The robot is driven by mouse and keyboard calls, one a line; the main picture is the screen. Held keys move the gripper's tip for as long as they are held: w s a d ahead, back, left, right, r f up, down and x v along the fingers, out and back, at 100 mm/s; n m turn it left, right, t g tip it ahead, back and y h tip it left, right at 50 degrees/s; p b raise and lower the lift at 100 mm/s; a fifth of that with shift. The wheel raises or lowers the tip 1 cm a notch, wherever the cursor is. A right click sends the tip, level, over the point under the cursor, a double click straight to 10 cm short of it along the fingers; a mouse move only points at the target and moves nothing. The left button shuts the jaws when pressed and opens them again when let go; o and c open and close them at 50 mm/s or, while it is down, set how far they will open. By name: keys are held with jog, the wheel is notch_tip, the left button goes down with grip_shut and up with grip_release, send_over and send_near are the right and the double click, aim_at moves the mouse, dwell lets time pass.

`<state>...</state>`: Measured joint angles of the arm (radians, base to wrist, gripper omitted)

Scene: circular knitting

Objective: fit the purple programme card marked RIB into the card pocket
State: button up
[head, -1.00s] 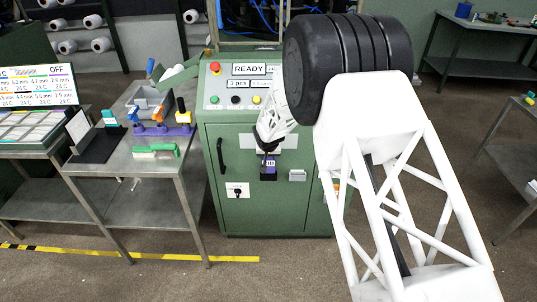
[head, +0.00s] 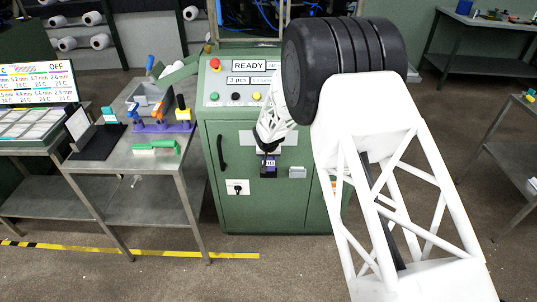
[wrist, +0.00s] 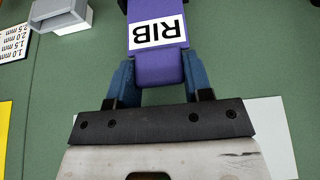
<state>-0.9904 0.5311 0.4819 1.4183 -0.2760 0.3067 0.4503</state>
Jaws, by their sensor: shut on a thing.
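The purple programme card (wrist: 158,65) has a white label reading RIB, upside down in the wrist view. My gripper (wrist: 158,76) is shut on its near end, with a blue finger on each side. In the head view the card (head: 268,171) hangs below my gripper (head: 268,152), in front of the green cabinet. The far end of the card runs out of the wrist view, beside a dark edge. I cannot tell whether that end is inside a pocket. A small grey box (wrist: 62,14) is on the panel beside the card, apart from it; I cannot tell whether it is the card pocket.
A label with mm sizes (wrist: 14,18) is near the grey box. A metal table (head: 118,158) with tools stands at left.

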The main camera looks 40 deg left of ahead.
jog(key=shift+f, duration=0.75)
jog(key=o, duration=1)
jog(key=shift+v, duration=3.95)
